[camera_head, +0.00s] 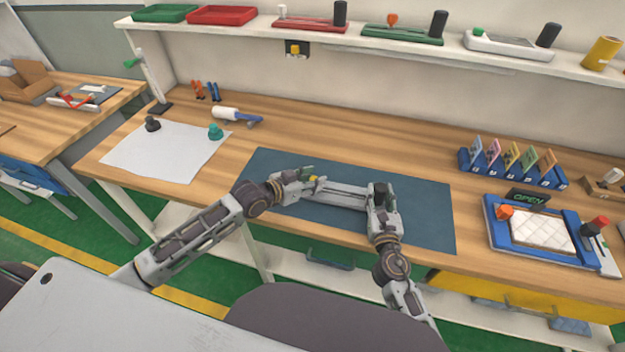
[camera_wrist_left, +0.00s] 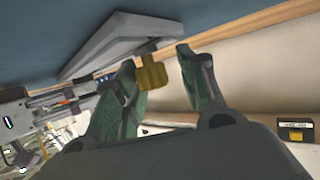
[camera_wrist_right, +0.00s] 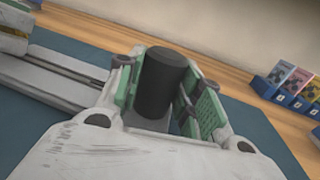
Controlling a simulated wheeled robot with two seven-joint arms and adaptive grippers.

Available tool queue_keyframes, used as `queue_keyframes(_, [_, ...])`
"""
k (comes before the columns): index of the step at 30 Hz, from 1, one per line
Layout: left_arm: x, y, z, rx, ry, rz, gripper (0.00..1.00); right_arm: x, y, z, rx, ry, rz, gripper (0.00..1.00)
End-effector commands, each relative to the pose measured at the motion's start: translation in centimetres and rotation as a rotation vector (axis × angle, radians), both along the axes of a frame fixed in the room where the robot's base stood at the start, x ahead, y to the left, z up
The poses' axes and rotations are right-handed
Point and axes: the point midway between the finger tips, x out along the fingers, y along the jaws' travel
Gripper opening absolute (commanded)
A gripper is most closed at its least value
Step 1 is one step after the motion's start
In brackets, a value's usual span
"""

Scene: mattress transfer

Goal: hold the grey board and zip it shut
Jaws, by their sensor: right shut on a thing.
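The grey board (camera_head: 345,194), long and narrow, lies on a dark blue mat (camera_head: 425,222) in the middle of the bench. My right gripper (camera_head: 380,192) is shut on the upright black cylinder (camera_wrist_right: 160,82) at the board's right end. My left gripper (camera_head: 312,181) is at the board's left end. In the left wrist view its fingers (camera_wrist_left: 165,88) are apart, with a yellow tab (camera_wrist_left: 152,72) between them. The tab is close to one finger, and a gap shows to the other. The board's grey end (camera_wrist_left: 120,40) shows beside the tab.
A white sheet (camera_head: 150,155) with two small knobbed stamps lies left of the mat. A blue frame with a white quilted pad (camera_head: 541,233) and a blue card rack (camera_head: 510,170) stand right. A shelf (camera_head: 350,40) with trays runs above. The mat's right part is clear.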

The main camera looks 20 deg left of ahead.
Motion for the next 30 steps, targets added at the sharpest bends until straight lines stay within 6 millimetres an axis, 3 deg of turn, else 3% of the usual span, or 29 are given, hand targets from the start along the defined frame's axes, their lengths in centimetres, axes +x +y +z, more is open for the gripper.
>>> queue_keyframes(14, [-0.3,0.0,0.2,-0.003,-0.001,-0.002,0.44,0.0,0.2,0.1,0.002,-0.002,0.004,0.0])
queue_keyframes(30, [-3.3,1.9,1.5,-0.002,0.001,-0.002,0.44,-0.1,0.2,0.1,0.002,-0.002,0.005,0.0])
